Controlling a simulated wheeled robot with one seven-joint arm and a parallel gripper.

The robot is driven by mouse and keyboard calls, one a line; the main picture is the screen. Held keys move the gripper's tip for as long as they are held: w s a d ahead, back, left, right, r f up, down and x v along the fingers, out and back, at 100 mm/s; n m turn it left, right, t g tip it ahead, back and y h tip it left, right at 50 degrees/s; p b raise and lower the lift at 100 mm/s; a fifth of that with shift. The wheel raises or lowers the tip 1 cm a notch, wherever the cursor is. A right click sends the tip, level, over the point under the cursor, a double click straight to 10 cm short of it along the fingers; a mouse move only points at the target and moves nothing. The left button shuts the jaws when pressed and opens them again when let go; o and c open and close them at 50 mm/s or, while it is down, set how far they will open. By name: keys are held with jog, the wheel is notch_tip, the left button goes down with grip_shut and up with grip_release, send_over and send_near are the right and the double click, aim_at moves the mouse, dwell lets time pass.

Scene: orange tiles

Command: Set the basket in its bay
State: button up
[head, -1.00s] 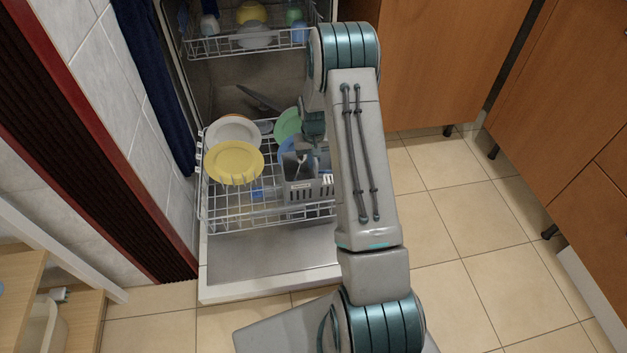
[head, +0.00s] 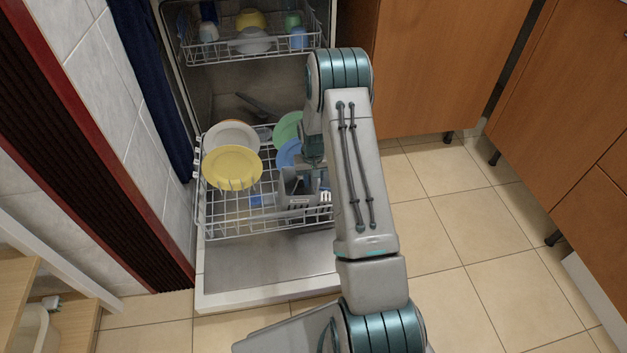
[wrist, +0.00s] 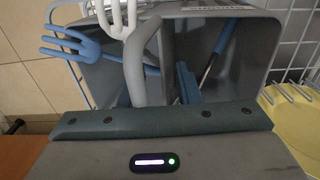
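The grey cutlery basket (head: 297,187) is in the front right part of the dishwasher's lower rack (head: 225,235), with rack wires crossing in front of it. In the wrist view the basket (wrist: 225,50) holds a blue fork (wrist: 85,45), a white fork (wrist: 122,12) and other cutlery. Its grey handle arches up to my gripper (wrist: 160,98), which appears shut on it. In the head view my gripper (head: 312,150) is above the basket and partly hidden by my arm. The basket's underside and the bay are hidden, so I cannot tell whether it is fully seated.
A yellow plate (head: 232,167) and a white plate (head: 230,132) stand left in the lower rack. Green (head: 287,128) and blue (head: 289,153) dishes are behind the basket. The upper rack (head: 210,53) hangs above. The open door (head: 265,275) lies in front.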

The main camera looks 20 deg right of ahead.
jog(key=shift+s+a+f, duration=0.25)
jog(key=shift+a, duration=0.15)
jog(key=s+a+r+p, duration=0.1)
jog(key=s+r+p, duration=0.1)
jog(key=r, duration=0.9)
jog(key=s+a+r+p, duration=0.1)
jog(key=a+r+p, duration=0.15)
jog(key=r, duration=0.75)
jog(key=s+a+r, duration=0.2)
jog(key=s+r, duration=0.2)
jog(key=s, duration=0.4)
jog(key=s+a+r+n, duration=0.1)
jog(key=s+a+r, duration=0.2)
jog(key=s, duration=0.6)
jog(key=s+a+r+n+t, duration=0.1)
jog(key=s+a+r, duration=0.2)
jog(key=s+r, duration=0.4)
jog(key=shift+s+r, duration=0.15)
jog(key=shift+s, duration=0.85)
jog(key=shift+a+r, duration=0.1)
jog(key=shift+r, duration=0.05)
